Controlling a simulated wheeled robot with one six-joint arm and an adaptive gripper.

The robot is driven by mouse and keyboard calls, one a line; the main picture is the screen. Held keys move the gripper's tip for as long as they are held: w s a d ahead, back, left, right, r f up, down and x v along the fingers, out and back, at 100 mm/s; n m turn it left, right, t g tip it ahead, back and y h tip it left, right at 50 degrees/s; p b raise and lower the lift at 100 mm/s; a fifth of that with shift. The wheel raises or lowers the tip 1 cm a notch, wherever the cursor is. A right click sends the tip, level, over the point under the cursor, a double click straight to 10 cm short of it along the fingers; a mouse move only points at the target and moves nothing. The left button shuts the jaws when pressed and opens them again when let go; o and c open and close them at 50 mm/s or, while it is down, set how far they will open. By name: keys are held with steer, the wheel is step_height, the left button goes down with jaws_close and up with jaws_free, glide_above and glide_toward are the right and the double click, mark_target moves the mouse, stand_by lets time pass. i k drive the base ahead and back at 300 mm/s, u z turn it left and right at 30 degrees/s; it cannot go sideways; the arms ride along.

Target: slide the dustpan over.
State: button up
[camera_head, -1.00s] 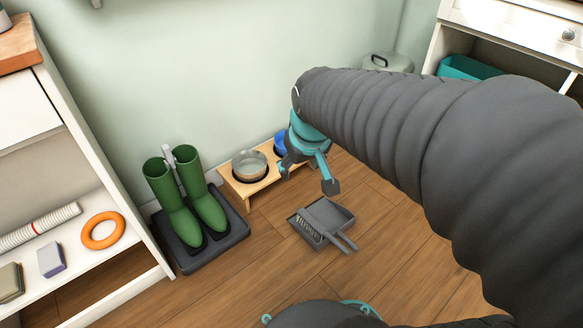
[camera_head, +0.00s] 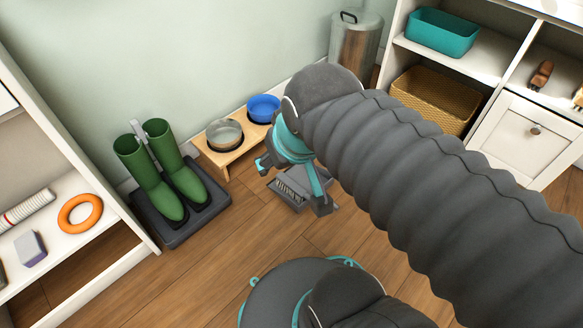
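The grey dustpan (camera_head: 298,199) lies on the wooden floor in front of the feeding stand, with a brush (camera_head: 287,187) on it. My gripper (camera_head: 292,186) is above the dustpan in the picture and covers part of it. Its two teal fingers with dark tips are spread apart, with nothing visible between them. The dustpan's far side and most of its handle are hidden behind my gripper and arm. I cannot tell whether a fingertip touches the dustpan.
The wooden feeding stand (camera_head: 211,160) holds a metal bowl (camera_head: 224,133) and a blue bowl (camera_head: 263,107) by the wall. Green boots (camera_head: 152,180) stand on a dark tray (camera_head: 203,229) to the left. Shelves flank both sides. The floor in front of the dustpan is mostly clear.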

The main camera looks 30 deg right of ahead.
mark_target(298, 173)
steer(key=z, duration=0.95)
steer(key=k, duration=0.35)
steer(key=u, duration=0.35)
